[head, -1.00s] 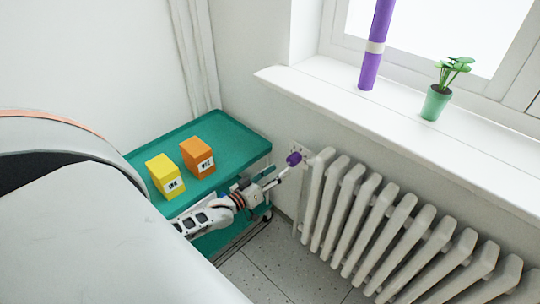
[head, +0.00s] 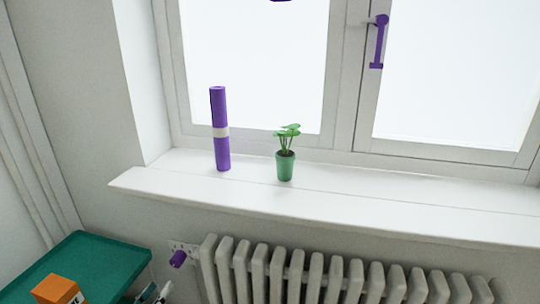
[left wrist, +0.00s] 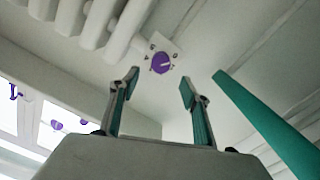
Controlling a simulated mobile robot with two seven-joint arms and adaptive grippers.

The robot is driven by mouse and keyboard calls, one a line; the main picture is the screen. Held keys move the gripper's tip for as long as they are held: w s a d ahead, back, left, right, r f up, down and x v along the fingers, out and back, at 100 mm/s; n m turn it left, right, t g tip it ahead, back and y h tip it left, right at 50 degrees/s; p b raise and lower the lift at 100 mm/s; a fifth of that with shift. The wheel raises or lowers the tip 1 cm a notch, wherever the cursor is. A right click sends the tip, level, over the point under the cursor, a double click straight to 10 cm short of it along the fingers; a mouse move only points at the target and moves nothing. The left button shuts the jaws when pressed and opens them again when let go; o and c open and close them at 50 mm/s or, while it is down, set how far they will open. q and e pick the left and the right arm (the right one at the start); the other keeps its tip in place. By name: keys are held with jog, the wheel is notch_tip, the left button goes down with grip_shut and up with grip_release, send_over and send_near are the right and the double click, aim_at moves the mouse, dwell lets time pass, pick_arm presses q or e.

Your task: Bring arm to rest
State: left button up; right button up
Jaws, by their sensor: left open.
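My left gripper (head: 157,291) shows only in part at the bottom left of the head view, below a purple knob (head: 178,258) on the wall. In the left wrist view, the gripper (left wrist: 160,86) is open, its two fingers wide apart with nothing between them. The purple knob (left wrist: 161,63) shows beyond the fingertips on a pale plate with small marks around it. The gripper is apart from the knob. Most of the left arm is out of the head view. My right gripper is not in view.
A white radiator (head: 285,267) stands right of the knob, under the sill (head: 350,205) with a purple roll (head: 220,130) and a potted plant (head: 285,165). A teal cart (head: 100,252) with an orange box (head: 58,291) is at the lower left.

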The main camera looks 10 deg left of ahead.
pick_arm(q)
jog(key=s+d+f+m+g+p, duration=0.1)
jog(key=s+d+f+m+g, duration=0.1)
jog(key=s+d, duration=0.9)
jog(key=s+d+f+m+g+p, duration=0.1)
jog(key=s+d+m+g, duration=0.4)
jog(key=s+d, duration=0.7)
jog(key=shift+d+f+m+h+p, duration=0.25)
jog(key=shift+f+m+h+p, duration=0.2)
jog(key=shift+p, duration=0.25)
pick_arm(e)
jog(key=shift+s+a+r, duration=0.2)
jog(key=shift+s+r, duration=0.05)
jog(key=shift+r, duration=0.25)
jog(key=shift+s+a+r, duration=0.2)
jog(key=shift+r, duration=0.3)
pick_arm(q)
jog(key=shift+r, duration=0.1)
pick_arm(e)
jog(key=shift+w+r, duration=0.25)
